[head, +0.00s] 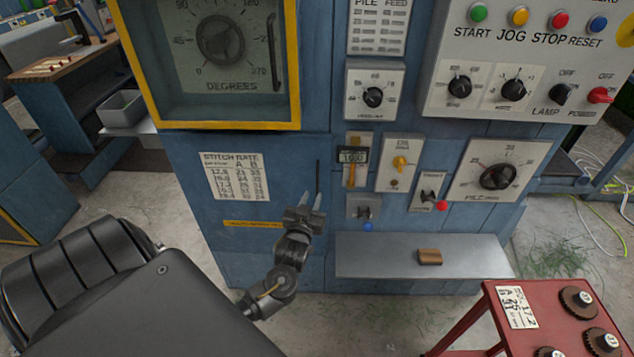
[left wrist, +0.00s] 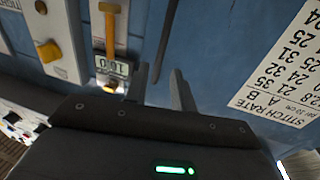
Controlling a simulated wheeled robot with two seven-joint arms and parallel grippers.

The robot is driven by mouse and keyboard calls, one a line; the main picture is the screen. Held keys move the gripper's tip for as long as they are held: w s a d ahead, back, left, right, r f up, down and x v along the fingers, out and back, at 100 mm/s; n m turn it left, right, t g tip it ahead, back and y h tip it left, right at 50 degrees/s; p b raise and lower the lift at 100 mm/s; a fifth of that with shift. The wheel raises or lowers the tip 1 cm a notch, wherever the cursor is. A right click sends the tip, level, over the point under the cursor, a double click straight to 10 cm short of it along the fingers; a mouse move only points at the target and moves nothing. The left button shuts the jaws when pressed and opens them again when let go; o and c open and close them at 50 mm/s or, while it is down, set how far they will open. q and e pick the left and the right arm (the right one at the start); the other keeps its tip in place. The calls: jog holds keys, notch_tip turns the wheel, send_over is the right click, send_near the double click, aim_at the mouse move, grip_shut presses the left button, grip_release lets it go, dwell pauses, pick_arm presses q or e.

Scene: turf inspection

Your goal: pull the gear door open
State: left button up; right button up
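The blue lower door panel (head: 190,180) of the machine carries a stitch-rate chart (head: 236,176) and a yellow label strip (head: 254,224); it looks shut. A thin upright black bar handle (head: 318,176) is at its right side. My left gripper (head: 311,199) is in front of the panel, just below the handle, with its fingers apart and nothing held. In the left wrist view, the handle (left wrist: 169,35) runs down toward the gap between the fingertips (left wrist: 160,78); I cannot tell whether they touch it. My right gripper is not in view.
A yellow-framed window (head: 210,124) is above the panel. Switches and a counter (head: 354,156) sit right of the handle. A grey shelf (head: 480,262) with a brown block (head: 429,257) juts out lower right. A red cart (head: 520,345) with gears is front right.

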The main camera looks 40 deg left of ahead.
aim_at(317, 185)
pick_arm(q)
jog(key=p+x, duration=0.1)
jog(key=x, duration=0.6)
jog(key=shift+w+a, duration=0.1)
jog(key=shift+w, duration=0.05)
jog(key=shift+c, duration=0.3)
grip_shut()
